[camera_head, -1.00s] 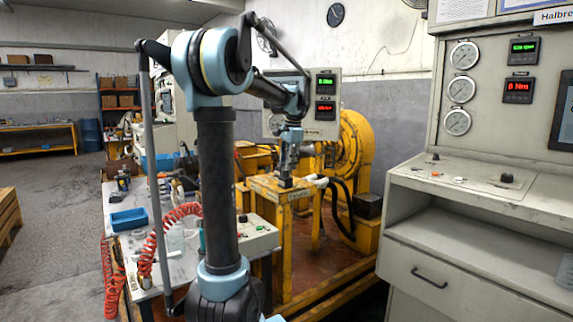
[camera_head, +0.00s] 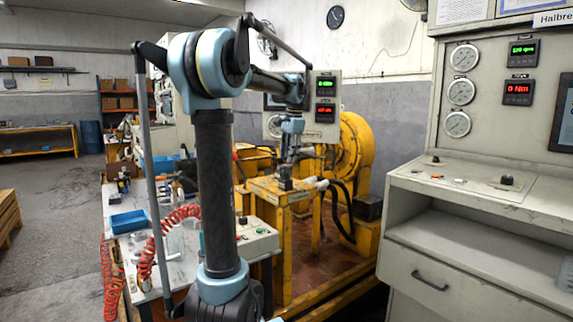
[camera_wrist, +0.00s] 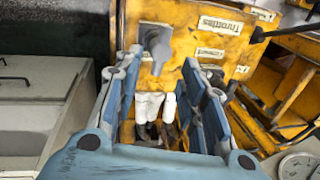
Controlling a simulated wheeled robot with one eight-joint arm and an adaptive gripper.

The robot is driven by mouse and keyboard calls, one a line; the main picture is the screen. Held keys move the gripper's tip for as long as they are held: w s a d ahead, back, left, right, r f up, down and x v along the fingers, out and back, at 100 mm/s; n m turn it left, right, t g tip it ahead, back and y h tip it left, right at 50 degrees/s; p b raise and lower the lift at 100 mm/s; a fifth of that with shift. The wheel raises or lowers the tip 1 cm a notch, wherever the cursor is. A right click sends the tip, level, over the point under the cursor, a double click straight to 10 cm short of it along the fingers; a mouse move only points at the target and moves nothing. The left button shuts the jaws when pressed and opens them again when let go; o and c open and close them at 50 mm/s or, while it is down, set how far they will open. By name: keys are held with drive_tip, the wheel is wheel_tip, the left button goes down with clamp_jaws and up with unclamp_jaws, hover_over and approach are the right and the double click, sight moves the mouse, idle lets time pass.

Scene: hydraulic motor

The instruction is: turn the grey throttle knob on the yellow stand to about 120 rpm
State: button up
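The grey throttle knob (camera_wrist: 157,42) stands on the yellow stand (camera_wrist: 205,25), by a label reading "Throttles" or similar. In the head view the knob is a small dark shape (camera_head: 285,184) on top of the yellow stand (camera_head: 266,190). My gripper (camera_wrist: 160,62) is open, and the knob shows just beyond and between its fingertips, with no visible contact. In the head view my gripper (camera_head: 288,158) hangs above the knob. The green rpm display (camera_head: 522,49) seems to read about 120 rpm; its digits are small.
A grey control console (camera_head: 480,225) with gauges stands at the right. A yellow motor housing (camera_head: 355,150) is behind the stand. White-tipped hoses (camera_wrist: 150,105) show between the fingers.

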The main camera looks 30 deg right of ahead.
wheel_tip(320, 180, up, 7)
drive_tip(key=s, duration=0.1)
drive_tip(key=shift+s, duration=0.15)
drive_tip(key=shift+r, duration=0.1)
idle(0.4)
drive_tip(key=s+a+f+n, duration=0.3)
drive_tip(key=a+f+n, duration=0.3)
drive_tip(key=a, duration=0.8)
drive_tip(key=s+a+f+n, duration=0.25)
drive_tip(key=a+f, duration=0.55)
drive_tip(key=a, duration=0.6)
drive_tip(key=s+a+f+n, duration=0.5)
drive_tip(key=s+a+f, duration=0.1)
drive_tip(key=f, duration=0.5)
drive_tip(key=s+a+f+n, duration=0.4)
drive_tip(key=s+a+f, duration=0.3)
drive_tip(key=s+f, duration=0.2)
wheel_tip(320, 180, down, 2)
drive_tip(key=shift+a+f+n, duration=0.25)
drive_tip(key=shift+n, duration=0.1)
drive_tip(key=shift+s, duration=0.1)
drive_tip(key=shift+w+f, duration=0.2)
drive_tip(key=shift+w, duration=0.25)
